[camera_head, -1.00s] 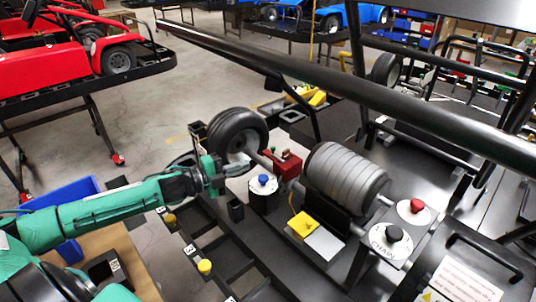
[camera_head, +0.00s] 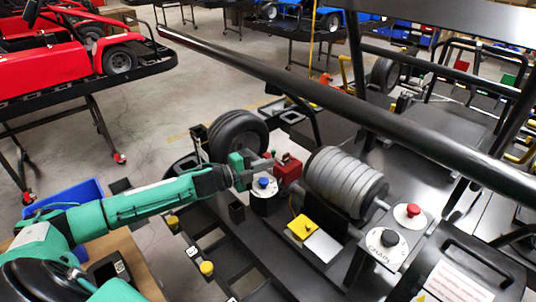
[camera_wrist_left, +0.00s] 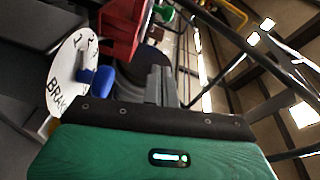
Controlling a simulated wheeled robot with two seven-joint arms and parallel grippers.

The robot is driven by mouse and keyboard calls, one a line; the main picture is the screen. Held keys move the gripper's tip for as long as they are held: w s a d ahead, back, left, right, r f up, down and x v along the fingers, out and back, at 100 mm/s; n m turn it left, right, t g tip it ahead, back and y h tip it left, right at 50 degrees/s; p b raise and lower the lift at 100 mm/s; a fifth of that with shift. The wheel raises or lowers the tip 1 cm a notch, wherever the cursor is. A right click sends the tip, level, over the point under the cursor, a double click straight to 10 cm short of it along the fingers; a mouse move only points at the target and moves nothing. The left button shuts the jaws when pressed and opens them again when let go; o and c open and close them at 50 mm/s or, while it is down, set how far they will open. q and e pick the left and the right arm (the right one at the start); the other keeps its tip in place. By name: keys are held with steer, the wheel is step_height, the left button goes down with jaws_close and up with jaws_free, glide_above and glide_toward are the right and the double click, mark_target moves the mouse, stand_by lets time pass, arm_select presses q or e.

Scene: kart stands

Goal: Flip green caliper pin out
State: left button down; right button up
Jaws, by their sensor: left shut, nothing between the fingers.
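The red brake caliper (camera_head: 288,170) sits between the dark wheel and the ribbed grey drum in the head view. A small green pin (camera_head: 274,153) shows at its upper left, just beyond my gripper; its exact pose is too small to tell. My left gripper (camera_head: 267,164) is shut and empty, its tips close beside the caliper; contact is unclear. In the left wrist view, the shut fingers (camera_wrist_left: 160,86) point forward, with the red caliper (camera_wrist_left: 122,25) above and left of them. A green part (camera_wrist_left: 165,10) shows beyond the caliper at the top. My right gripper is not in view.
A blue knob (camera_head: 263,183) on a white brake dial stands just below my left gripper. The wheel (camera_head: 238,133) is behind it, and the ribbed drum (camera_head: 345,182) is to the right. A long black bar (camera_head: 340,103) crosses above. A yellow block (camera_head: 302,228) lies in front.

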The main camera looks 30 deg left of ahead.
arm_select(q)
steer(key=shift+w+a+f+p, duration=0.15)
steer(key=shift+w+a+p, duration=0.15)
steer(key=shift+w, duration=0.5)
steer(key=shift+w+a+f+p, duration=0.2)
steer(key=shift+w+p, duration=0.15)
steer(key=shift+w, duration=0.4)
steer(key=shift+w+a+f+p, duration=0.1)
steer(key=shift+w+a+p, duration=0.2)
steer(key=shift+w, duration=0.5)
steer(key=a, duration=0.1)
steer(key=w+a+b, duration=0.1)
steer(key=a, duration=0.1)
steer(key=shift+a, duration=0.2)
